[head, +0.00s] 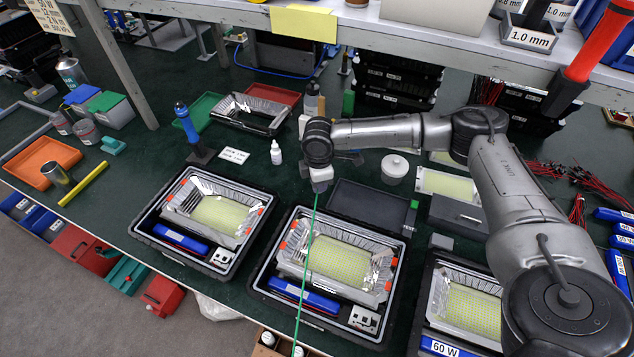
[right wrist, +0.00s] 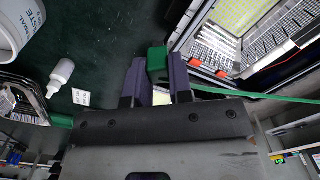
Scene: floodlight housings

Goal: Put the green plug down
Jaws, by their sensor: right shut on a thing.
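My right gripper (head: 320,184) is in the middle of the head view, over the bench behind the middle floodlight housing (head: 283,228). In the right wrist view, its two dark fingers (right wrist: 160,78) are shut on the green plug (right wrist: 157,62), whose end shows between them. A thin green cable (right wrist: 245,96) runs off to the right there. In the head view the cable (head: 306,255) hangs from the gripper across the middle housing to the front edge. The plug itself is mostly hidden by the gripper in the head view. My left gripper is not in view.
Open housings stand left (head: 142,222) and right (head: 423,322) of the middle one. A white bottle (head: 276,154), a white pot (head: 394,169) and a black lid (head: 365,205) are close to the gripper. Some green bench is clear around the bottle. A shelf (head: 420,42) overhangs the back.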

